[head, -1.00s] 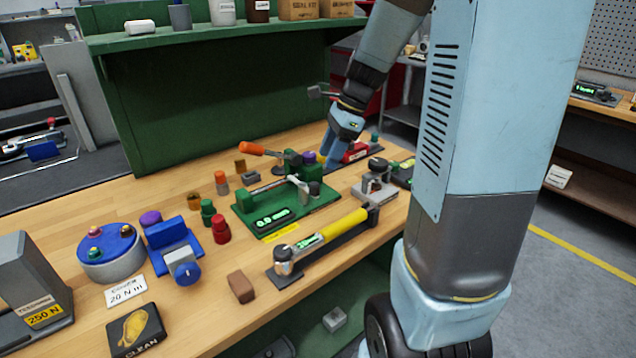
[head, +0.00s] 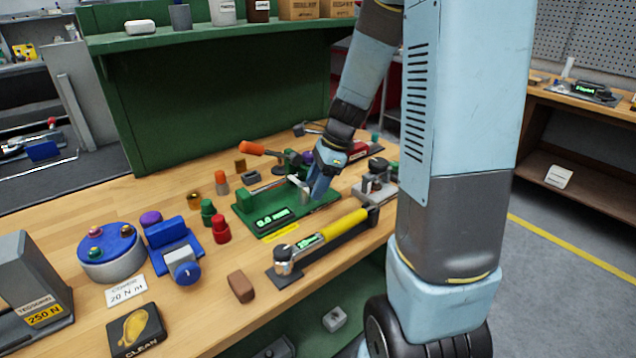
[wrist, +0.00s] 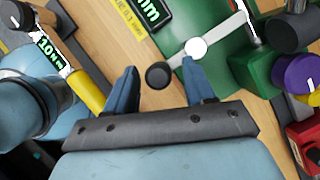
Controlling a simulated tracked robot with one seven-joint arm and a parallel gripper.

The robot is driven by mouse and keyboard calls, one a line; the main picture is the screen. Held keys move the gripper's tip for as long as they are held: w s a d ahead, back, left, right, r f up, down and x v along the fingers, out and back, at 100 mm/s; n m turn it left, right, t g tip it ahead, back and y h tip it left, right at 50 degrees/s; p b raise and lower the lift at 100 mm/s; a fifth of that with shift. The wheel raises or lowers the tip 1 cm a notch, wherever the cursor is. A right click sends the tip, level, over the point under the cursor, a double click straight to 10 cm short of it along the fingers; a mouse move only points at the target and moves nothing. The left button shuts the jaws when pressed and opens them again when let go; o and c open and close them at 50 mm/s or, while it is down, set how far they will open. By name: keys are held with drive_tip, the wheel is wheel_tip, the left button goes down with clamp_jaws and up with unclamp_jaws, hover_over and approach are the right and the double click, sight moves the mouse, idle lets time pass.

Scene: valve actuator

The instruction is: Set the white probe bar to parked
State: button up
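The white probe bar (wrist: 219,35) lies slantwise over the green fixture (wrist: 199,22) in the wrist view. It has a white round end piece (wrist: 196,48) and a black knob (wrist: 158,75) at its near end. In the head view, part of the bar (head: 303,189) shows just left of my fingers, the rest hidden behind them. My gripper (wrist: 160,88) is open. Its two blue fingers stand apart, with the black knob in the gap near the fingertips; I cannot tell whether they touch it. My gripper (head: 319,190) is over the right side of the fixture in the head view.
A yellow-handled torque wrench (head: 344,226) lies in front. A purple cap (wrist: 297,75) and red block (wrist: 305,145) are right of my gripper.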

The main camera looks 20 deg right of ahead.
drive_tip(key=c, duration=0.9)
drive_tip(key=shift+d, duration=0.2)
clamp_jaws()
drive_tip(key=shift+a, duration=0.15)
drive_tip(key=n+g, duration=0.1)
drive_tip(key=n, duration=0.1)
drive_tip(key=w+d+n, duration=0.1)
drive_tip(key=n, duration=0.1)
drive_tip(key=w+d+n+g, duration=0.1)
drive_tip(key=n, duration=0.2)
drive_tip(key=shift+w+d+g+h, duration=0.15)
drive_tip(key=shift+d+g+h, duration=0.05)
drive_tip(key=shift+g+h, duration=0.1)
drive_tip(key=n, duration=0.1)
drive_tip(key=w+n, duration=0.1)
drive_tip(key=n+g, duration=0.1)
drive_tip(key=shift+w+d+n+h, duration=0.25)
drive_tip(key=shift+n+h, duration=0.05)
drive_tip(key=shift+h, duration=0.1)
drive_tip(key=shift+w+n+g+h, duration=0.25)
drive_tip(key=shift+w+n, duration=0.1)
drive_tip(key=shift+n, duration=0.5)
drive_tip(key=shift+w+n+g+h, duration=0.25)
drive_tip(key=shift+w+n, duration=0.1)
drive_tip(key=shift+n, duration=0.5)
